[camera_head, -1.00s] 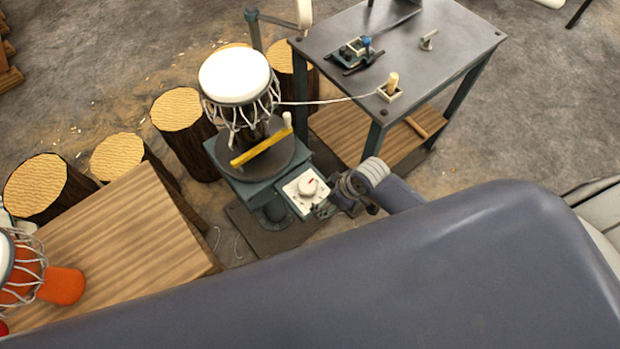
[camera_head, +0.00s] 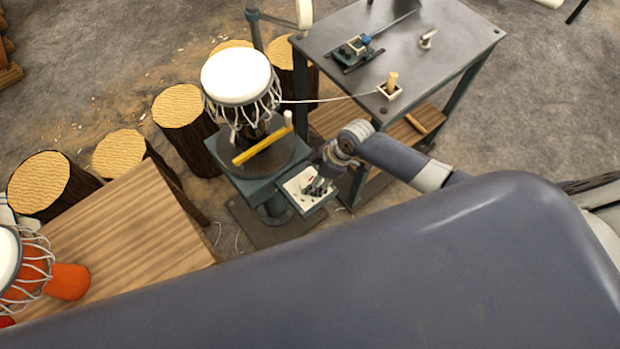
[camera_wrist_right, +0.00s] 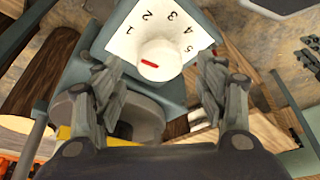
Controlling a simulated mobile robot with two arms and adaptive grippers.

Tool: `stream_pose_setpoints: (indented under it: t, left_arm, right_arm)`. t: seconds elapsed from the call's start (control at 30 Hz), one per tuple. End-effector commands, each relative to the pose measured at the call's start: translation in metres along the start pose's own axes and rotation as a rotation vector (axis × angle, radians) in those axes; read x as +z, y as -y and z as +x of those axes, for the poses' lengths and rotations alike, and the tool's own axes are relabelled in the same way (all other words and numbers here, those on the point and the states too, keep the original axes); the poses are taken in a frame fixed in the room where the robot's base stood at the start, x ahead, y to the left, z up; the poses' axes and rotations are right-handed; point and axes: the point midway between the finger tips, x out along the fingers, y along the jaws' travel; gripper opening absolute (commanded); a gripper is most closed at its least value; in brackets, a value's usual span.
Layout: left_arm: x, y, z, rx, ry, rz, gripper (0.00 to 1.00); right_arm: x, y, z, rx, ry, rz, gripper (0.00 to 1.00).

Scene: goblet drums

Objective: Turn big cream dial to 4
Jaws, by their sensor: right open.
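The big cream dial (camera_wrist_right: 163,68) sits on a white panel (camera_wrist_right: 125,45) with the numbers 1 to 5 in an arc. Its red mark points toward the picture's left in the right wrist view, on the side of 1 and away from 4. My right gripper (camera_wrist_right: 160,64) is open, with one finger on each side of the dial; I cannot tell if they touch it. In the head view, my right gripper (camera_head: 317,184) is over the panel (camera_head: 292,184) and largely hides the dial. My left gripper is not in view.
The panel is on a green stand with a round turntable (camera_head: 285,160), which bears a white-topped drum (camera_head: 236,76) and a yellow bar (camera_head: 262,145). A dark metal table (camera_head: 455,50) stands close on the right. A wooden table (camera_head: 120,240) is at the left.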

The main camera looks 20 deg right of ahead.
Motion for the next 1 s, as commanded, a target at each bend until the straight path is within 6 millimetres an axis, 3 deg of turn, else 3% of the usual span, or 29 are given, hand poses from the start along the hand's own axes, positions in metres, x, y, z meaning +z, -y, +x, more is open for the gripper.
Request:
stream_pose_setpoints:
  t: [0.23,0.63,0.83,1.0]
  left_arm:
    - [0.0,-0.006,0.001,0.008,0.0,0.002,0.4]
    - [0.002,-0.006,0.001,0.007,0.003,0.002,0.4]
    - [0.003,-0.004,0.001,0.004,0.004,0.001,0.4]
    - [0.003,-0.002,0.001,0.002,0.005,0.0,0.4]
  right_arm:
    - [0.0,0.0,0.025,0.001,0.0,0.001,0.66]
    - [0.0,0.0,0.03,0.001,0.0,0.0,0.66]
    - [0.0,0.0,0.03,0.001,0.0,0.001,0.22]
    - [0.0,0.0,0.03,0.002,0.0,0.001,0.22]
